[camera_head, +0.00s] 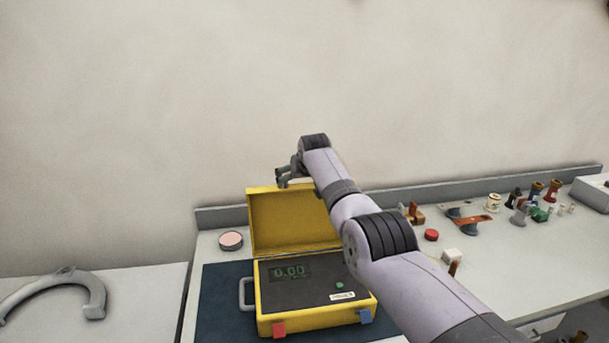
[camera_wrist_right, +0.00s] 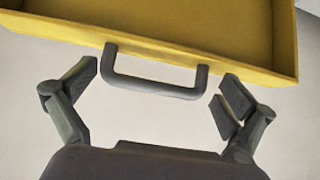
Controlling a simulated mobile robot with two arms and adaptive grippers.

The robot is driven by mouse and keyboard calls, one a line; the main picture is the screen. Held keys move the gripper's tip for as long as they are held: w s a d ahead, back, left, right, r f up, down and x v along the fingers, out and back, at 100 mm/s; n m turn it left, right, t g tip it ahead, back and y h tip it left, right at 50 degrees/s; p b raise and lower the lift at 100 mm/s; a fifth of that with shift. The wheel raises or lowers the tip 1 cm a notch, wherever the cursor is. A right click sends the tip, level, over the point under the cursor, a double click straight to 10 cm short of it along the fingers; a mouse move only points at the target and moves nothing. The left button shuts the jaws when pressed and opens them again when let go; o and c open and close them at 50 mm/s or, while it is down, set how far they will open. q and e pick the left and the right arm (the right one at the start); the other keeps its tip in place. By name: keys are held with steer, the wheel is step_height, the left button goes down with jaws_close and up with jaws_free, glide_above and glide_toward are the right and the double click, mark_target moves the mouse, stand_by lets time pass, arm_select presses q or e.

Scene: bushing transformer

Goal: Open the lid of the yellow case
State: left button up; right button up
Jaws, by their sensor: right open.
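The yellow case (camera_head: 318,317) sits on a dark mat with its lid (camera_head: 290,222) raised, standing roughly upright at the back. The dark panel inside shows a "0.00" display (camera_head: 290,272). My right gripper (camera_head: 282,178) is open at the lid's top edge, and my right arm covers the lid's right part. In the right wrist view, the yellow lid (camera_wrist_right: 200,28) fills the top. A grey handle (camera_wrist_right: 150,86) on its edge lies between and slightly beyond the open fingers (camera_wrist_right: 158,95), with gaps on both sides. My left gripper is out of view.
The dark mat (camera_head: 217,303) lies on the pale table. A round pinkish-topped tin (camera_head: 231,240) stands left of the lid. A grey curved piece (camera_head: 60,282) lies on the left table.

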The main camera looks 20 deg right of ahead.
steer(key=v, duration=1.1)
steer(key=shift+s+r, duration=0.15)
steer(key=shift+s, duration=0.2)
steer(key=shift+a, duration=0.1)
